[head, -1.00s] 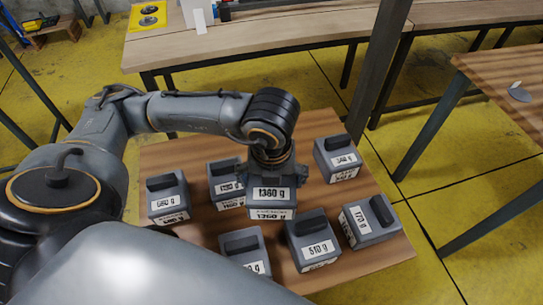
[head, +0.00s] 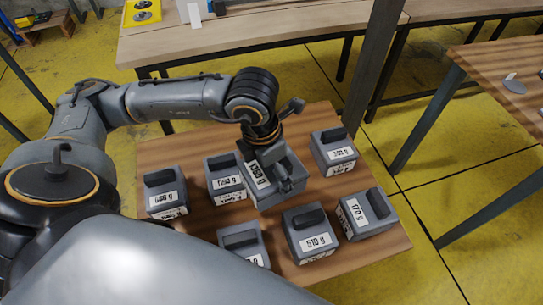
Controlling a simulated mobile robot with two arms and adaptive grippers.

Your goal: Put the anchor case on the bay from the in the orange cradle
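A grey case labelled 1360 g (head: 257,172) is at the middle of the small wooden table (head: 345,262), under my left gripper (head: 277,160). The gripper hides its handle and appears shut on it; the case sits turned at an angle, and I cannot tell whether it touches the table. No readable label says which case is the anchor case. No orange cradle shows. My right gripper is not in view.
Similar grey handled cases surround it: one at the left (head: 166,205), one labelled 510 g (head: 312,243), one labelled 170 g (head: 367,214), and several others. A dark post (head: 375,80) rises behind the table. A long workbench (head: 290,36) stands farther back; another table (head: 500,65) is at right.

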